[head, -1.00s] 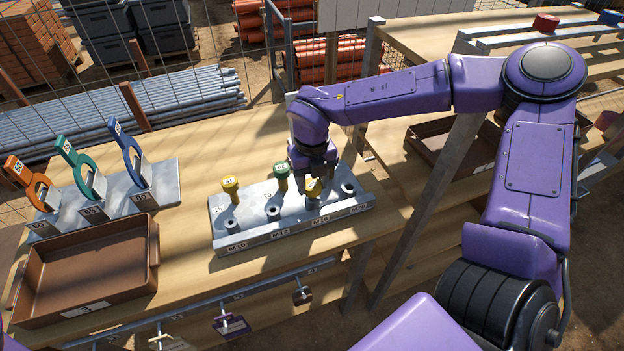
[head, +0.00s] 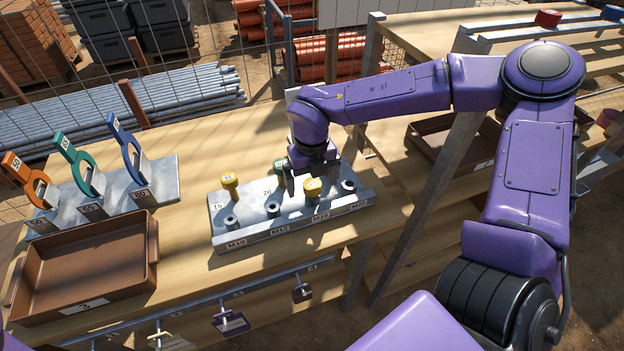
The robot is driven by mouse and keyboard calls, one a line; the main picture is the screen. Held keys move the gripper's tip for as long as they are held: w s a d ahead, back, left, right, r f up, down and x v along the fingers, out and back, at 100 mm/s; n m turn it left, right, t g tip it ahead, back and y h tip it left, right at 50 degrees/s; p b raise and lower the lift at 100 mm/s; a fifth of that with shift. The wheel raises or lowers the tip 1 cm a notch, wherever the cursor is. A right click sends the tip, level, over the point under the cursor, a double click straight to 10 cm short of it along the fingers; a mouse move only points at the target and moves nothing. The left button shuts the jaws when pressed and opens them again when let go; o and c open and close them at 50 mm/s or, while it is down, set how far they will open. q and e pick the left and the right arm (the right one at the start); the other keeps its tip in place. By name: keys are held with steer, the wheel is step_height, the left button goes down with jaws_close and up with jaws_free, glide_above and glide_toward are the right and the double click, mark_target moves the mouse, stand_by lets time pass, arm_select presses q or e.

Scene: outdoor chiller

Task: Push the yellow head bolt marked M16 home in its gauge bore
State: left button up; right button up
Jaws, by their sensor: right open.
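The gauge block (head: 222,241) is a grey metal block on the bench, with a front row of bores labelled M10, M12, M16 and M20. A yellow head bolt (head: 312,187) stands upright at the M16 bore. Its head shows above the block; I cannot tell how deep it sits. My right gripper (head: 309,182) points down at this bolt, with one finger left of the head and the other behind it to the right. It is open; whether a finger touches the head is unclear. My left gripper is not in view.
Another yellow head bolt (head: 230,181) and a green one (head: 280,168), partly hidden by my gripper, stand in the block's back row. A brown tray (head: 150,262) and a rack (head: 165,180) with orange, teal and blue gauges are to the left. Bare bench lies before the block.

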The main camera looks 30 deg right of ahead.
mark_target(312, 183)
step_height(312, 183, up, 7)
steer(key=p, duration=0.6)
steer(key=shift+r+p, duration=0.15)
steer(key=shift+p, duration=0.2)
step_height(312, 183, up, 10)
steer(key=b, duration=0.2)
steer(key=shift+r+b, duration=0.15)
steer(key=shift+b, duration=0.2)
